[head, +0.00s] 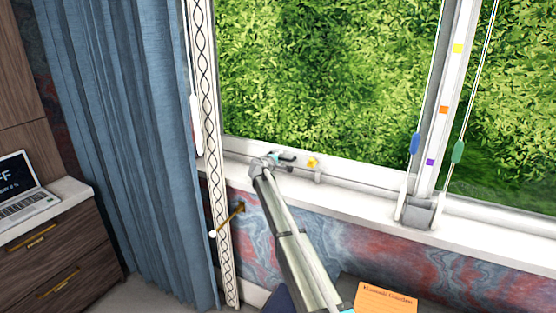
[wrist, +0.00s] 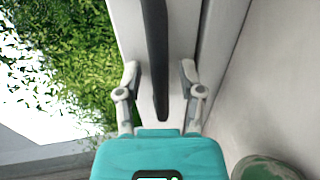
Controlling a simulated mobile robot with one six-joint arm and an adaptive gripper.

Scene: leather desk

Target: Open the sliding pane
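The window's large left pane (head: 320,70) shows green foliage behind it, in a white frame. A white upright handle (head: 196,125) is on the frame's left side. My gripper (head: 287,157) is at the low part of the window, just above the sill. In the wrist view my gripper (wrist: 159,70) has its two fingers apart. A dark, narrow bar (wrist: 156,40) runs between them along the white frame (wrist: 130,30). The fingers appear to stand on either side of the bar, with gaps. I cannot tell whether this bar is the pane's handle.
A white sill (head: 350,197) runs under the window. A small yellow-orange item (head: 312,162) is beside my gripper. A grey block (head: 418,212) stands at the middle post, near blue (head: 414,143) and green (head: 458,152) cord pulls. A blue curtain (head: 125,140) hangs at left.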

